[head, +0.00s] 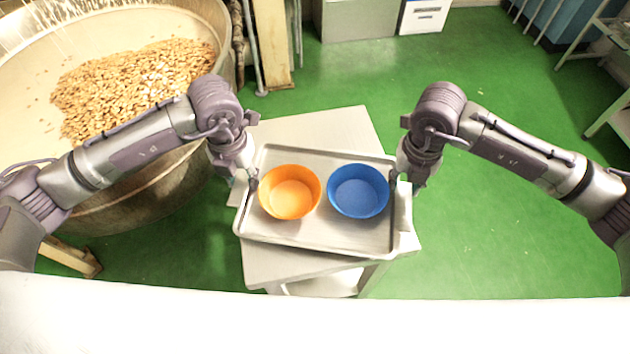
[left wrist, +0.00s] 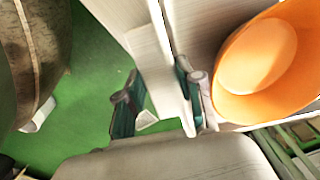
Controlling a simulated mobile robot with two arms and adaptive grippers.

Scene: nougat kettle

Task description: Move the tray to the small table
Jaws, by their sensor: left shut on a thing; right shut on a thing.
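The grey metal tray (head: 318,232) is over the small light-grey table (head: 345,122), turned slightly against it. An orange bowl (head: 290,192) stands in its left half and a blue bowl (head: 358,191) in its right half, both upright and empty. My left gripper (head: 250,181) is shut on the tray's left rim. In the left wrist view its fingers (left wrist: 166,106) are on either side of the rim, beside the orange bowl (left wrist: 258,58). My right gripper (head: 399,180) is shut on the tray's right rim; its fingertips are partly hidden. I cannot tell whether the tray touches the tabletop.
A large kettle (head: 140,187) holding nuts (head: 135,85) stands close on the left, behind my left arm. Green floor (head: 490,240) is free to the right. A white box (head: 424,16) is at the back, and a metal rack (head: 609,115) is at the far right.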

